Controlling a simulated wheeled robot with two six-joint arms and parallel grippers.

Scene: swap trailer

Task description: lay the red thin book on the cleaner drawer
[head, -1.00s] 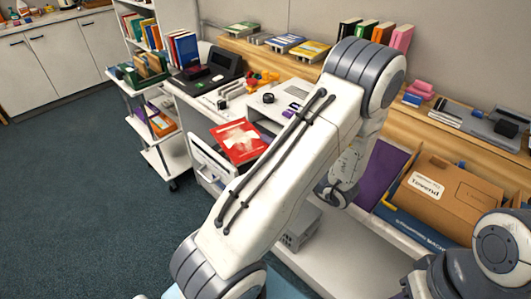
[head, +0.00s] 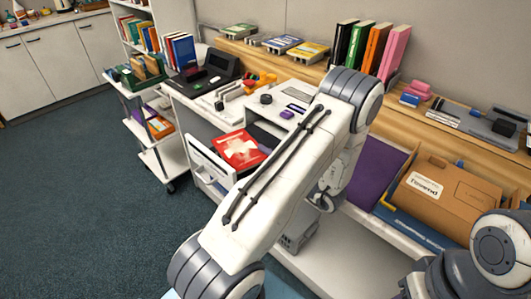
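The red thin book (head: 240,149), with a pale patch on its cover, sits slightly tilted over the open white drawer (head: 209,166). Its right edge is close to my arm, and I cannot tell whether it rests on the drawer or is held. My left arm crosses the head view from the bottom and bends down at the elbow. The wrist end of my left gripper (head: 326,196) shows beyond the arm link; its fingers are hidden, so open or shut cannot be seen. My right gripper is out of view; only part of that arm shows at lower right.
A white cart (head: 160,160) with boxes stands left of the drawer unit. A black card terminal (head: 210,70) and small items crowd the counter. Upright books (head: 365,45) stand on the wooden shelf. A cardboard box (head: 445,190) is at right. The carpet at left is clear.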

